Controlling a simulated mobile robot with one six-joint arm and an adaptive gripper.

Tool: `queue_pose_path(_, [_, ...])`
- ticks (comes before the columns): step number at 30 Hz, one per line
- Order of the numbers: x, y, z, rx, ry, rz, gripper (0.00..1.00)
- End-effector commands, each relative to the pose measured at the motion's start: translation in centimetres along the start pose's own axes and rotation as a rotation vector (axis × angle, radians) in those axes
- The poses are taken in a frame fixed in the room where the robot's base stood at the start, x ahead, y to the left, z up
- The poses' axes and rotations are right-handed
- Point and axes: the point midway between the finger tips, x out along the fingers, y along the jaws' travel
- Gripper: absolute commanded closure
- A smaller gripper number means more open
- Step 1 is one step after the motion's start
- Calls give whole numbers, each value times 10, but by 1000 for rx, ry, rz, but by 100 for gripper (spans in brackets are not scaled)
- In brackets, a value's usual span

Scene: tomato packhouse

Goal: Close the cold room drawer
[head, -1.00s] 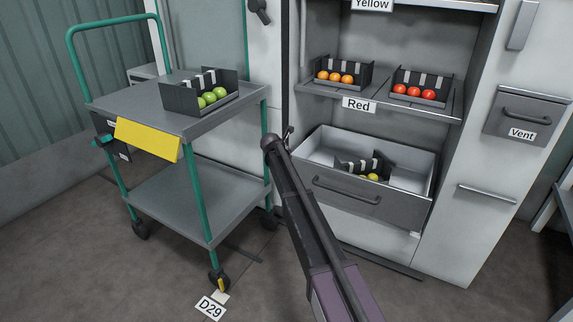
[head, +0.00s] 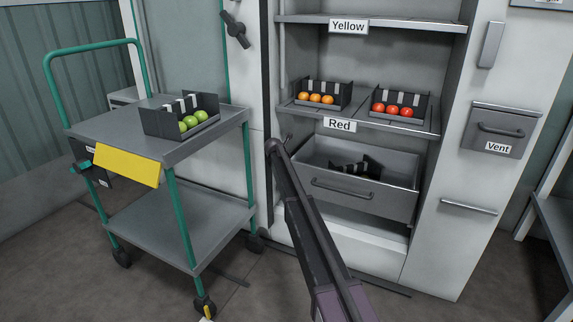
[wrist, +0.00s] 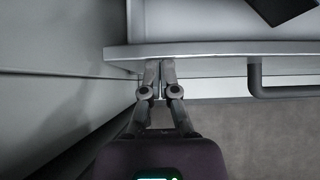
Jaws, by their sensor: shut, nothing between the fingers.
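The cold room drawer (head: 365,197) stands pulled out of the cabinet below the Red shelf, with its open top showing. A dark tray (head: 355,167) lies inside; the front panel hides part of it. A bar handle (head: 342,188) runs across the front; it also shows at right in the wrist view (wrist: 257,80). In the wrist view my gripper (wrist: 160,64) is shut and empty. Its fingertips are at the drawer front (wrist: 225,49), near its left end and left of the handle; I cannot tell if they touch.
A green-framed cart (head: 185,152) with a tray of green tomatoes (head: 165,123) stands left of the cabinet. Trays of orange (head: 315,99) and red tomatoes (head: 392,109) sit on the shelf above the drawer. A Vent drawer (head: 490,128) is at right. Floor shows below the drawer.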

Motion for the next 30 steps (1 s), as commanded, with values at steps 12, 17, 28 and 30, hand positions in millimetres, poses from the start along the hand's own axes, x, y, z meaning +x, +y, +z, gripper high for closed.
queue_pose_path(12, [1,0,3,-1,-9,0,100])
queue_pose_path(17, [-5,-1,-3,0,-7,-1,100])
queue_pose_path(28, [-43,5,-20,-1,-1,1,100])
queue_pose_path(30, [-52,5,-20,-1,-1,1,100])
